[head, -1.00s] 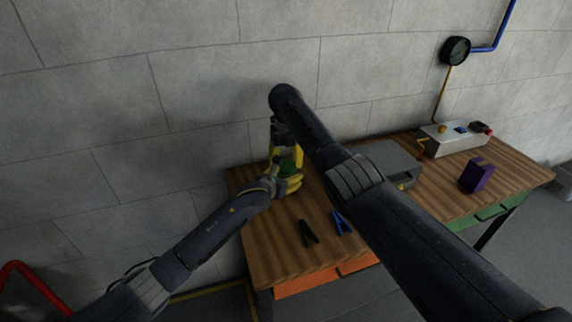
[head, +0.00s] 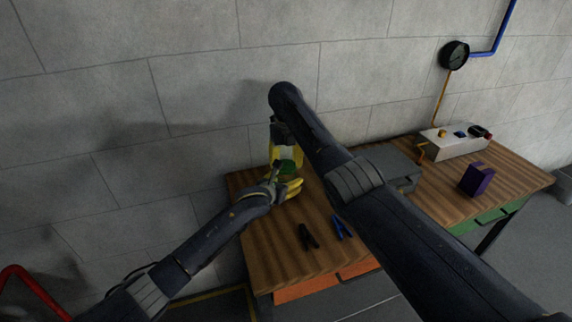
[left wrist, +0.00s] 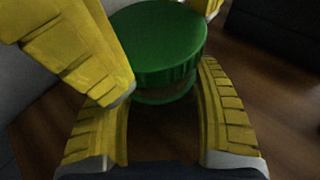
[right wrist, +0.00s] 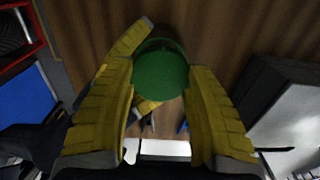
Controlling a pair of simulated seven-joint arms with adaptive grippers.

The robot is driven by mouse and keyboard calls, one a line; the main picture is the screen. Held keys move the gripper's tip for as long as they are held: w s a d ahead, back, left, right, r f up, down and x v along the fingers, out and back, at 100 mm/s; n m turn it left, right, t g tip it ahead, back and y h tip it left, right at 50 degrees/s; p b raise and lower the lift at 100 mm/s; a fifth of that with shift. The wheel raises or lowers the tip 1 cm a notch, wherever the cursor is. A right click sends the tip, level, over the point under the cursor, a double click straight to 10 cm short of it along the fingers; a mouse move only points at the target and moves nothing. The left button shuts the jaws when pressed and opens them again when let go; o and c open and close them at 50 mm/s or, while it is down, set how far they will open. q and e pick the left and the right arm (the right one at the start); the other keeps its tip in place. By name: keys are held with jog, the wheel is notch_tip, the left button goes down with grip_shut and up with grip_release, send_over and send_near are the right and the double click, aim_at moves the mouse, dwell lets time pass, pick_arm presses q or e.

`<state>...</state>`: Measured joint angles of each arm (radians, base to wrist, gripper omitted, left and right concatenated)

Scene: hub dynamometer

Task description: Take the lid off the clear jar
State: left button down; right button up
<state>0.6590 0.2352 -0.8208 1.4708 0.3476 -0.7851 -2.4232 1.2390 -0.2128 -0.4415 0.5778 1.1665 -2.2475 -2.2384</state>
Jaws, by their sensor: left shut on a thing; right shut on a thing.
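The green lid (head: 287,167) shows between my two hands at the bench's left end in the head view. In the right wrist view the round lid (right wrist: 160,72) sits between my right gripper's fingers (right wrist: 160,95). My right gripper (head: 286,152) reaches down from above and is shut on the lid. My left gripper (head: 291,187) comes in from the left, lower, with its fingers (left wrist: 165,115) around the clear jar (left wrist: 165,97) under the lid. The jar is hard to see; a thin green ring shows below the lid. I cannot tell whether lid and jar still touch.
The wooden bench (head: 270,262) carries a black clip-like tool (head: 309,236), a blue one (head: 342,227), a grey unit (head: 392,160), a purple block (head: 476,180) and a pale control box (head: 455,142). The wall is close behind. The bench's front left is mostly clear.

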aim_at(286, 165)
jog(key=shift+r, duration=2)
pick_arm(q)
jog(key=shift+c, duration=1.1)
grip_release()
jog(key=shift+o, duration=0.4)
jog(key=shift+s, duration=0.1)
